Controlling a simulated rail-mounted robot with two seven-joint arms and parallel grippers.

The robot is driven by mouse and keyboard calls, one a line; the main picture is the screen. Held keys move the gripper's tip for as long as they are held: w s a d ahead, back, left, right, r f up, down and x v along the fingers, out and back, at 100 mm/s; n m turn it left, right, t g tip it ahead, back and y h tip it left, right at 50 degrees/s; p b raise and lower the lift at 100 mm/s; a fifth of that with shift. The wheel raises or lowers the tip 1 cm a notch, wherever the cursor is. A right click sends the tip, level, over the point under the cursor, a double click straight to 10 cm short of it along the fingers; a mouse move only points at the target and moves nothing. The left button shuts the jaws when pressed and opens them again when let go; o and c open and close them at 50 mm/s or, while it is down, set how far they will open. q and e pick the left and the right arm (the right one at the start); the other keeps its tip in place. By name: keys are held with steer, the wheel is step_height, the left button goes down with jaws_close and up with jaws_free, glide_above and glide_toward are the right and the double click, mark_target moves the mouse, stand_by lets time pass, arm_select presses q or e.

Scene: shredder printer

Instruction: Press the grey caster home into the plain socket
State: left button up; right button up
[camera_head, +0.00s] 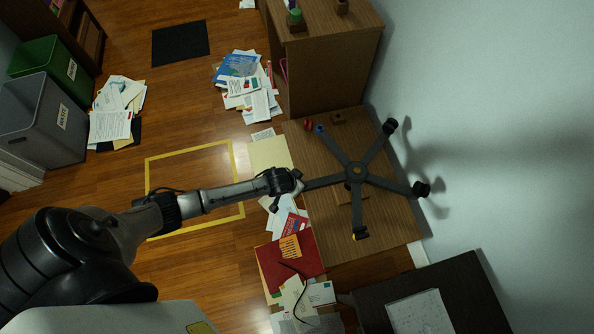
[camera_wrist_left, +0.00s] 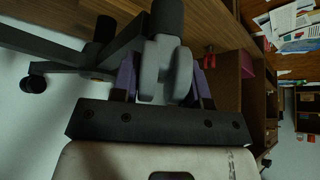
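A dark five-legged chair base (camera_head: 357,172) lies on a brown wooden table (camera_head: 385,225). Two leg ends carry black casters (camera_head: 422,189); one has a blue ring (camera_head: 319,128), another a yellow mark (camera_head: 361,234). My left gripper (camera_head: 288,182) is at the tip of the leg pointing left and hides that end. In the left wrist view, its purple fingers (camera_wrist_left: 160,80) are shut on a grey caster (camera_wrist_left: 152,68). A dark cylindrical leg end (camera_wrist_left: 168,16) meets the caster in the picture. I cannot tell how far the caster is seated. My right gripper is not in view.
A red part (camera_head: 308,125) and a small wooden block (camera_head: 338,118) lie by the far legs. A wooden cabinet (camera_head: 325,70) stands beyond the table. Papers and a red folder (camera_head: 291,262) lie along the left side. A pale wall (camera_head: 490,120) bounds the right.

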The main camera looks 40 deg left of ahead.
arm_select(q)
steer(key=o, duration=0.5)
steer(key=shift+r, duration=0.1)
steer(key=shift+p+v, duration=3.65)
steer(key=shift+v, duration=3.25)
